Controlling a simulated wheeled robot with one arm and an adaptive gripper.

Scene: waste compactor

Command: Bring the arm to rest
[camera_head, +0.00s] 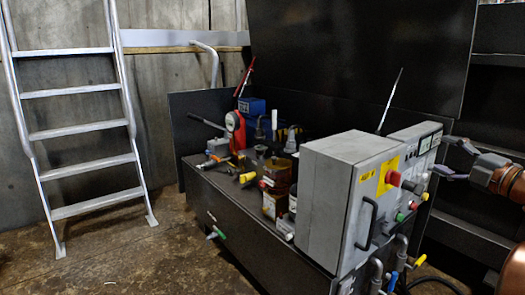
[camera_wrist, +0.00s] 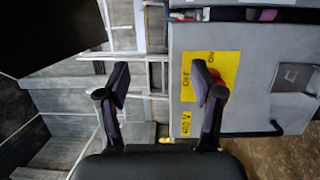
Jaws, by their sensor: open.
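My gripper (camera_head: 456,160) shows at the right edge of the head view, to the right of the grey control box (camera_head: 335,195). Its fingers point left toward the box's panel side. In the wrist view my gripper (camera_wrist: 160,82) has its two dark fingers spread wide, with nothing between them. The control box (camera_wrist: 250,100) also fills the right of the wrist view, turned on its side. One fingertip overlaps its yellow label and red knob in that picture; I cannot tell the distance. Most of my arm is outside the head view.
A dark bench (camera_head: 250,235) carries the control box, a red tool (camera_head: 236,128), a brown canister (camera_head: 277,190) and several small items. An aluminium ladder (camera_head: 80,130) leans at the left wall. A dark upright panel (camera_head: 355,60) stands behind. Floor at left is clear.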

